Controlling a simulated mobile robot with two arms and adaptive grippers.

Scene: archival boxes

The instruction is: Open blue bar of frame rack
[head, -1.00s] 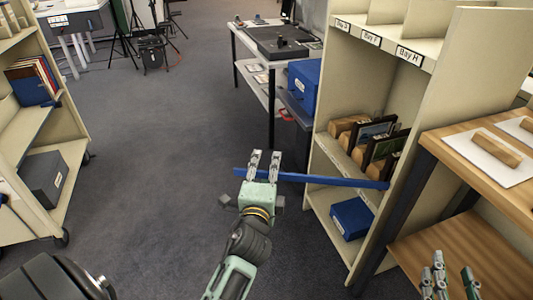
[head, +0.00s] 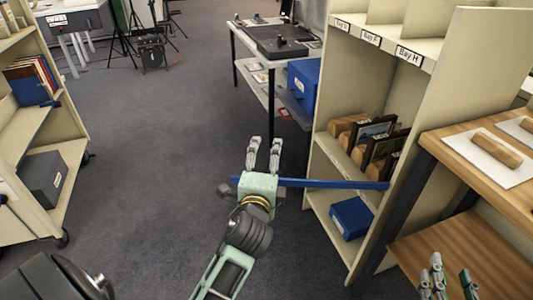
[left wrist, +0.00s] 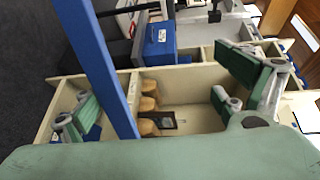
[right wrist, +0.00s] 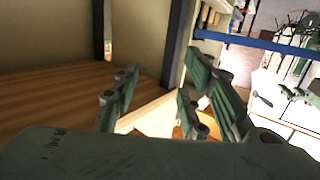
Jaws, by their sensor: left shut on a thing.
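The blue bar (head: 330,184) runs level from the front of the frame rack (head: 315,200) out to the left over the aisle. My left gripper (head: 264,143) is at the bar's outer end, with its fingertips beyond the bar. The bar also shows in the right wrist view (right wrist: 255,42). My right gripper (head: 452,272) is open and empty at the lower right, near the wooden table.
The rack holds dark frames (head: 378,140) and wooden blocks, with a blue box (head: 350,217) on its lower shelf. A wooden table (head: 470,170) stands right. A shelf cart (head: 60,190) stands left. The grey aisle floor (head: 150,150) is clear.

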